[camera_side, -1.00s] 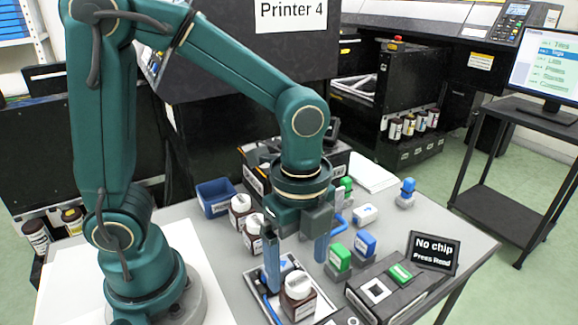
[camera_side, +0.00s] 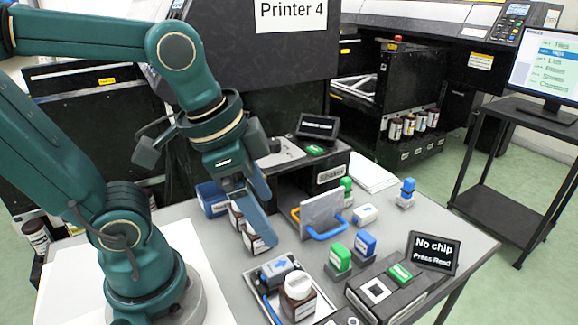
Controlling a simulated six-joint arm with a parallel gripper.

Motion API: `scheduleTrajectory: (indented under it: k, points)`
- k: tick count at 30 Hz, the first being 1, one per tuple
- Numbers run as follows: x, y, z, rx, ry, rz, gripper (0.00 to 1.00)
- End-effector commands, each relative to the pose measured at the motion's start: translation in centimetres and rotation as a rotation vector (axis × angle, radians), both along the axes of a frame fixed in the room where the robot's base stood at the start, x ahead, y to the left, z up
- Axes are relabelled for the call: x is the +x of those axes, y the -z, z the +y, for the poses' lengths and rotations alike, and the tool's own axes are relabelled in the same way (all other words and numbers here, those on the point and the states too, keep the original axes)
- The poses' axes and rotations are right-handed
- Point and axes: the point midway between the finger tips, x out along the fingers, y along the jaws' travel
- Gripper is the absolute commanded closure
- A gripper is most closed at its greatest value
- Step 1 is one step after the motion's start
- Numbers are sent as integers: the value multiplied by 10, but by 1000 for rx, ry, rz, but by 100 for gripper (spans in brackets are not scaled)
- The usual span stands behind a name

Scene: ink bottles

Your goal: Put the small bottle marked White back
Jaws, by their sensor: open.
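A brown bottle with a white cap (camera_side: 299,287) stands upright on the tray (camera_side: 265,305) at the front. Two more brown bottles stand behind it, one farther back (camera_side: 236,214) and one nearer (camera_side: 252,240). Label text is too small to read, so I cannot tell which bottle is marked White.
A grey and blue piece (camera_side: 277,271) lies on the tray beside the bottle. A grey panel with handles (camera_side: 322,214) stands right of my gripper. A blue bin (camera_side: 211,197) is behind. Green and blue blocks (camera_side: 340,257) and a reader display reading "No chip" (camera_side: 434,252) stand right.

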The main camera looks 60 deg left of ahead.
Motion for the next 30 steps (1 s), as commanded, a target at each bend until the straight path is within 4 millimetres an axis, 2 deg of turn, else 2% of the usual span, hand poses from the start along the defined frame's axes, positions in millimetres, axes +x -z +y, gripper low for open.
scheduleTrajectory:
  k: [3,8,30]
  points:
    - [-7,4,9,-77,-222,-78,11]
    - [-9,7,13,-136,-369,-128,11]
    - [-9,7,14,-143,-384,-130,11]
